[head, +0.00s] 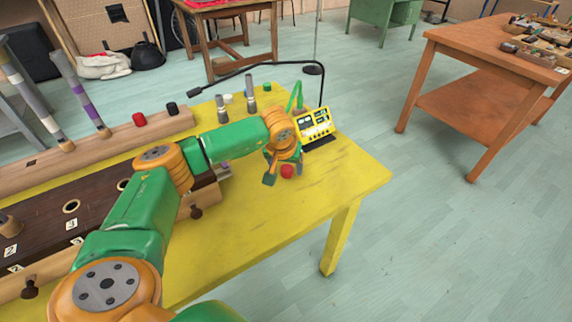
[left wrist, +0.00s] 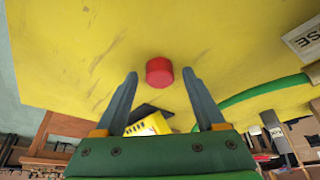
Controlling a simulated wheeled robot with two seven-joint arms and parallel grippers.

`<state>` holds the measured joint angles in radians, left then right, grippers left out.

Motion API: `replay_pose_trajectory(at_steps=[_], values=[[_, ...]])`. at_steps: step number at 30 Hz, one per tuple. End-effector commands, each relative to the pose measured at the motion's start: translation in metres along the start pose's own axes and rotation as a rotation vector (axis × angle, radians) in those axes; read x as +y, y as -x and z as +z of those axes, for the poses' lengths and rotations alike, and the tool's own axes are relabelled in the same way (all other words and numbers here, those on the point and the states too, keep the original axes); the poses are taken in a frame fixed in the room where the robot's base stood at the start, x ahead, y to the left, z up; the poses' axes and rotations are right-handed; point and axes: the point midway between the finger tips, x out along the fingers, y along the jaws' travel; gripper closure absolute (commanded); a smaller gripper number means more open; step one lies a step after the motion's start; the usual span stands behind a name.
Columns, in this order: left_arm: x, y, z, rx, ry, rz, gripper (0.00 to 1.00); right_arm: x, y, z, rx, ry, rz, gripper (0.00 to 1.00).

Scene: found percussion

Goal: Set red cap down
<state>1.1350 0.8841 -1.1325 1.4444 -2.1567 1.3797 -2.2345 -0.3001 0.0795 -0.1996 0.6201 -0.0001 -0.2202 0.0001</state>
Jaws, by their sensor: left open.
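The red cap (head: 287,171) rests on the yellow table (head: 300,205), near its right part. My left gripper (head: 281,175) is right at the cap in the head view. In the left wrist view the gripper (left wrist: 160,85) is open, with its two fingers spread apart. The red cap (left wrist: 159,71) lies between and just beyond the fingertips, with gaps to both, so nothing is held. My right gripper is not in view.
A yellow device (head: 315,122) with a dark front stands behind the gripper. A green cap (head: 267,87), grey cylinders (head: 251,103) and a black lamp arm (head: 322,85) are at the back. A wooden rack (head: 100,150) fills the left. The front right tabletop is clear.

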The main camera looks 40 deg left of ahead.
Motion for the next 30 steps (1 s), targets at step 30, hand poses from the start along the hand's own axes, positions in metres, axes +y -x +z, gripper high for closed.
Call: replay_pose_trajectory(at_steps=[30], values=[[0.0, 0.123, -0.001, 0.0, 0.0, 0.0, 0.28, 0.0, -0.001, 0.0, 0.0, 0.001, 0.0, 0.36]])
